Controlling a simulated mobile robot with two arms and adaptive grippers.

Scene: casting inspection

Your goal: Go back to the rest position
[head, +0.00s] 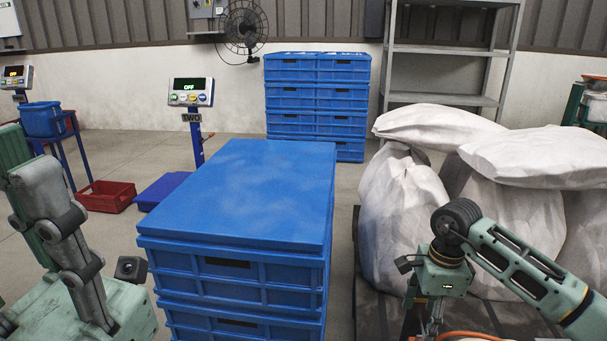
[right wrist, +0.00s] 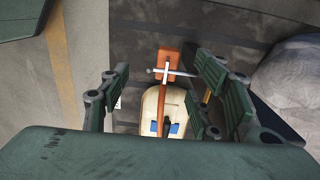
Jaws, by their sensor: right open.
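My left gripper (head: 27,165) is at the left edge of the head view, fingers pointing up. Its fingers overlap and nothing clear shows in them, so I cannot tell its opening. My right gripper (head: 428,318) hangs downward beside the blue crate stack, partly cut off by the bottom edge. In the right wrist view, the right gripper (right wrist: 163,72) is open, with its green-padded fingers wide apart. A cream and orange object (right wrist: 152,105) shows below and between them, apart from the fingers; I cannot tell what it is.
A lidded blue crate stack (head: 235,190) stands front centre. White sacks (head: 400,210) are piled at right, close to my right arm. More blue crates (head: 318,95), a shelf (head: 440,48) and a scale display (head: 191,92) stand behind. A red bin (head: 107,196) is on the floor.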

